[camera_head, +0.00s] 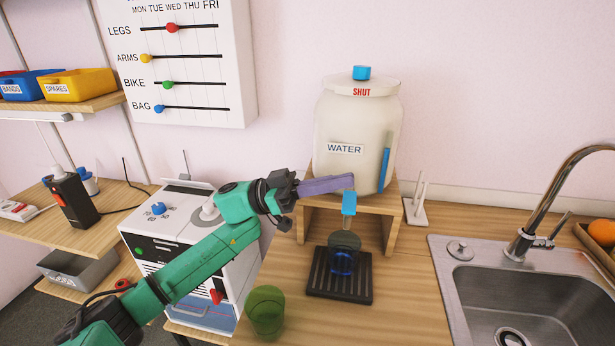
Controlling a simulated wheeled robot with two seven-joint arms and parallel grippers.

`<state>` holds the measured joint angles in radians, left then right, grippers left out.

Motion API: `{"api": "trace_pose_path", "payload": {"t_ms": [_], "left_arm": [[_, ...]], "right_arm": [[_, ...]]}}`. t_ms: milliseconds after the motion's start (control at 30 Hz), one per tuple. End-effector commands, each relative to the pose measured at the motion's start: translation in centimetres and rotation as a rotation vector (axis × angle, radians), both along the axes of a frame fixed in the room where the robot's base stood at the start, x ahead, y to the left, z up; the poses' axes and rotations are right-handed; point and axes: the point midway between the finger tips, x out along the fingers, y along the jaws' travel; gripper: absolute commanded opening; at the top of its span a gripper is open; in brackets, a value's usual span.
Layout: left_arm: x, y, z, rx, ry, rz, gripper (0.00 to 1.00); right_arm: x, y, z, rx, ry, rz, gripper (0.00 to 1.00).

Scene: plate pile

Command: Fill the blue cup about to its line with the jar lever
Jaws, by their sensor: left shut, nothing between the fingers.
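The cream water jar (350,120) stands on a wooden stand, labelled WATER, with SHUT written on its lid. Its blue lever (349,203) hangs at the front. The blue cup (342,263) stands on the dark slatted drip tray (317,284) below the lever; it looks deep blue low down and grey-green above, and its line cannot be made out. My left gripper (351,181) is shut and empty, its purple fingers level in front of the jar's base. Its tips are just above the lever; whether they touch it is unclear. My right gripper is out of view.
A green cup (265,312) stands on the counter, left of the tray and below my left arm. The wooden stand (388,230) surrounds the tap area. A steel sink (520,290) with a faucet is at right. A white machine (178,240) stands at left.

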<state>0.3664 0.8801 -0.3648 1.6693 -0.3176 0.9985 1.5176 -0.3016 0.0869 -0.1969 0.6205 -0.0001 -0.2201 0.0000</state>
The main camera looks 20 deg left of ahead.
Motion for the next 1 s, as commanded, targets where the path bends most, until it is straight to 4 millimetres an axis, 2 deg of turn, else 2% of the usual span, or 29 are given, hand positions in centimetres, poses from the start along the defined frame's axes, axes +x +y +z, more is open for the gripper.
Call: {"api": "trace_pose_path", "payload": {"t_ms": [100, 233, 600, 667, 900, 933, 1000], "left_arm": [[0.0, 0.0, -2.1, -0.001, 0.006, 0.001, 0.0], [0.0, 0.0, -3.6, -0.001, 0.002, 0.001, 0.0], [0.0, 0.1, -4.2, 0.001, -0.004, -0.001, 0.0], [-0.1, 0.1, -4.6, 0.007, -0.028, 0.0, 0.0], [-0.5, 0.0, -6.7, 0.078, -0.303, 0.001, 0.0], [-0.5, 0.0, -6.8, 0.087, -0.335, 0.002, 0.0], [-0.6, -0.1, -5.9, 0.089, -0.344, 0.001, 0.0]], "right_arm": [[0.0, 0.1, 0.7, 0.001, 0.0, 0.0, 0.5], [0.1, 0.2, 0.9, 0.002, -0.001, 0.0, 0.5], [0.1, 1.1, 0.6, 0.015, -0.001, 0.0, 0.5], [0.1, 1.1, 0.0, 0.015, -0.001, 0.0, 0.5], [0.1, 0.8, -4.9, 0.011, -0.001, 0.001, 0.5], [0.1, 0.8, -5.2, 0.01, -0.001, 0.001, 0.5], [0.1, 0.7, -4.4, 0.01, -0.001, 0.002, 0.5]]}}
